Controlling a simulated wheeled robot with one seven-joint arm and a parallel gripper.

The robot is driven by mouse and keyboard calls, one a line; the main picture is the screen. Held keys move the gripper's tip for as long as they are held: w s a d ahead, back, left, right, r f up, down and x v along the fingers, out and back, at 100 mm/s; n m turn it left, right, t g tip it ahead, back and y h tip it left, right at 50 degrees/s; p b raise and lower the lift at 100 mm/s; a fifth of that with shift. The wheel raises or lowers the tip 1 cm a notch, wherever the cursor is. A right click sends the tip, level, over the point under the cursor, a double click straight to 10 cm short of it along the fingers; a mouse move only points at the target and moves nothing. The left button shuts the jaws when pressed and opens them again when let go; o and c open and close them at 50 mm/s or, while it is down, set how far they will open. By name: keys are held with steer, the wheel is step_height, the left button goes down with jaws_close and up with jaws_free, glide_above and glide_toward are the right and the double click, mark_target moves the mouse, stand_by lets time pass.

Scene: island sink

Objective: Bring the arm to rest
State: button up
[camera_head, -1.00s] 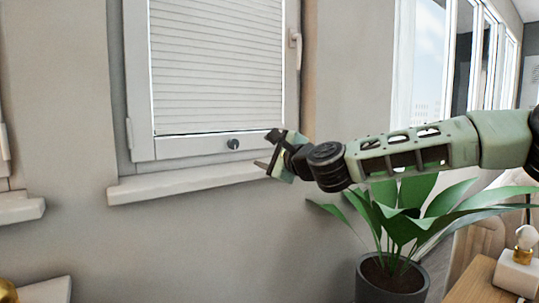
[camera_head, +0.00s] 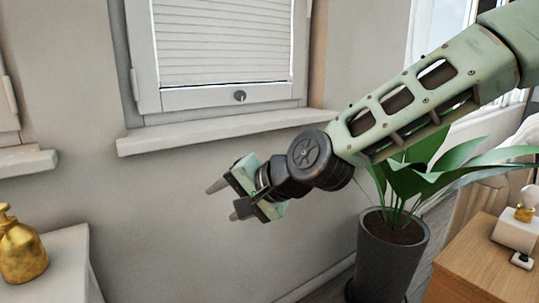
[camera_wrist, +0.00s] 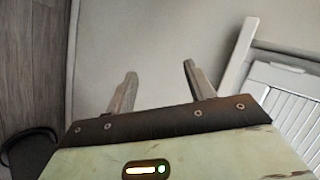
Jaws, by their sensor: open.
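My gripper (camera_head: 226,200) is at the end of my green arm, in the middle of the head view, in front of the wall and below the window sill. Its two fingers are apart and nothing is between them. The wrist view also shows my gripper (camera_wrist: 158,82), with both fingers spread and the bare wall behind them. My arm reaches in from the upper right of the head view and slopes down to the left.
A potted plant (camera_head: 385,260) stands below my arm. A wooden cabinet (camera_head: 460,270) is at the lower right. A gold dispenser (camera_head: 22,250) stands on a white surface (camera_head: 70,262) at the lower left. The window sill (camera_head: 215,130) juts out above my gripper.

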steer(key=s+d+f+n+g+h, duration=0.1)
steer(key=s+d+f+n+h, duration=0.15)
steer(key=s, duration=0.25)
steer(key=s+d+f+n+g+h, duration=0.1)
steer(key=s+d+f+n+g, duration=0.15)
steer(key=s, duration=0.25)
steer(key=s+d+f+n+g+h+p, duration=0.15)
steer(key=s+d+n+h, duration=0.45)
steer(key=s+d, duration=1)
step_height(320, 180, up, 22)
steer(key=p, duration=2.2)
steer(key=shift+w+d+g, duration=0.3)
steer(key=shift+w+d, duration=0.1)
steer(key=shift+w, duration=0.05)
steer(key=shift+f+y, duration=0.1)
steer(key=shift+y, duration=0.15)
